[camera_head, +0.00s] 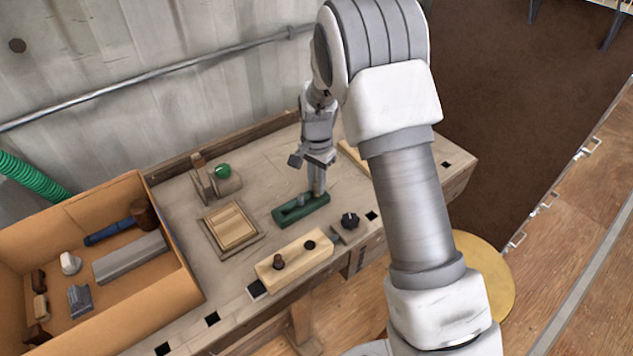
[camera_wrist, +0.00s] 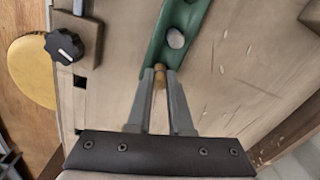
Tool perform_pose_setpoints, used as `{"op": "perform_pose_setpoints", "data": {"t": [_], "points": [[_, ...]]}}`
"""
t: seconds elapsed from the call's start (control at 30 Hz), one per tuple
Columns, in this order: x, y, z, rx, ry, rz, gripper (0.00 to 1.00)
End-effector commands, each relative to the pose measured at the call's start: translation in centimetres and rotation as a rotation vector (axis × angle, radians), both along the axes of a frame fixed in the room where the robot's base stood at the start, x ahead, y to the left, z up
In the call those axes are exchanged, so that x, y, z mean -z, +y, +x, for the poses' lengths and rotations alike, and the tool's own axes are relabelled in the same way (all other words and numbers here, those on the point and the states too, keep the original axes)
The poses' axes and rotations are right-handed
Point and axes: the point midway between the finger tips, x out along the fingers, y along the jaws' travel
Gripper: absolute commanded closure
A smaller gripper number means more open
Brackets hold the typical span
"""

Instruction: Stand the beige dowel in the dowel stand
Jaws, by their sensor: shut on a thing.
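My gripper (camera_head: 317,190) points down at the right end of a green tray (camera_head: 287,218). In the wrist view its fingers (camera_wrist: 160,88) are shut on the beige dowel (camera_wrist: 160,76), whose tan end shows between the fingertips. The dowel is beside or over the end of the green tray (camera_wrist: 158,50); I cannot tell whether it touches the tray. In the head view the dowel cannot be made out. A pale wooden block, apparently the dowel stand (camera_head: 295,266), lies in front of the tray. A dark brown peg (camera_head: 278,262) stands in it, and a dark empty hole (camera_head: 310,245) shows to the right.
A grey rounded peg (camera_wrist: 175,38) is in the green tray. A black knob (camera_head: 350,220) is right of the stand. A square wooden tray (camera_head: 230,228) and a green ball (camera_head: 222,170) are to the left. A large cardboard box (camera_head: 180,262) of tools fills the bench's left end.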

Motion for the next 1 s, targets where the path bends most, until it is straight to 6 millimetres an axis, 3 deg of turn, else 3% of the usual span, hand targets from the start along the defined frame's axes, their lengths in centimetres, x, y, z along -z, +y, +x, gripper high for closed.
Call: {"op": "perform_pose_setpoints", "data": {"t": [0.37,0.4,0.57,1.0], "points": [[0.18,0.0,0.0,0.0,0.0,0.0,1.0],[0.18,0.0,0.0,0.0,0.0,0.0,0.76],[0.17,0.0,0.0,0.0,0.0,0.0,0.47],[-0.43,0.0,0.0,0.0,0.0,0.0,0.46]]}}
